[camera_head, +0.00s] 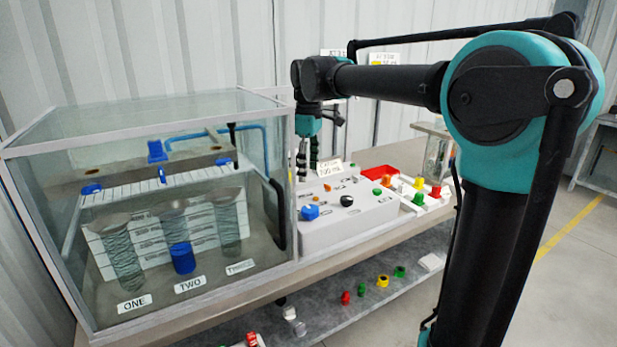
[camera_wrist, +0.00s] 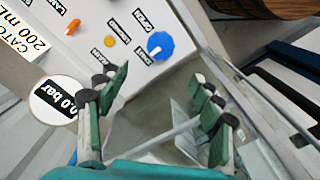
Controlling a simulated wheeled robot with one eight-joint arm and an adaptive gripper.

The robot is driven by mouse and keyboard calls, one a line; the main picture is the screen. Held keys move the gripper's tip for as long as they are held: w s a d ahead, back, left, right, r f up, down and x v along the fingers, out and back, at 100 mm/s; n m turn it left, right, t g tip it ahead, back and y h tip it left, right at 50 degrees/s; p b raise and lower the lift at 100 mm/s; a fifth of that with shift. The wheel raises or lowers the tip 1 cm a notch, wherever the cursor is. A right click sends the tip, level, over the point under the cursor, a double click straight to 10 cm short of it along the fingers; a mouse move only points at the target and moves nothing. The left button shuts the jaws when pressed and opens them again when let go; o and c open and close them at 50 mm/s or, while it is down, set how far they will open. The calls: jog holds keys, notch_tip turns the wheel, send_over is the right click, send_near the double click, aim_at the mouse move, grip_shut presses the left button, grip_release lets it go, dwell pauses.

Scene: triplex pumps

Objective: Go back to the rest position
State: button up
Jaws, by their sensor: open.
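My gripper (camera_wrist: 160,125) is open and empty in the wrist view, its two green-and-black fingers spread apart. The white control panel (camera_wrist: 85,50) lies below and ahead of it, with a blue knob (camera_wrist: 160,46), a small yellow button (camera_wrist: 110,41) and an orange switch (camera_wrist: 72,27). In the head view my arm reaches out from the right and bends down, and the gripper (camera_head: 308,160) hangs above the back left part of the control box (camera_head: 345,228). The fingertips are partly hard to make out there. Nothing is seen between the fingers.
A glass tank (camera_head: 70,235) with labelled cylinders and a blue cap (camera_head: 182,258) stands close left of the gripper. A red tray (camera_head: 380,171) and several coloured pieces lie at the right. A lower shelf (camera_head: 340,317) holds loose coloured parts. Corrugated walls (camera_head: 230,45) stand behind.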

jog(key=s+d+f+m+t, duration=0.1)
jog(key=s+d+f+m, duration=0.3)
jog(key=d+f, duration=0.4)
jog(key=s+d+f+m+t, duration=0.1)
jog(key=s+d+f+m, duration=0.25)
jog(key=d+f, duration=0.45)
jog(key=s+d+f+m+t, duration=0.2)
jog(key=s+d+f+m, duration=0.5)
jog(key=s+f, duration=0.4)
jog(key=shift+s+d+f, duration=0.25)
jog(key=shift+d+f, duration=0.1)
jog(key=shift+d, duration=0.15)
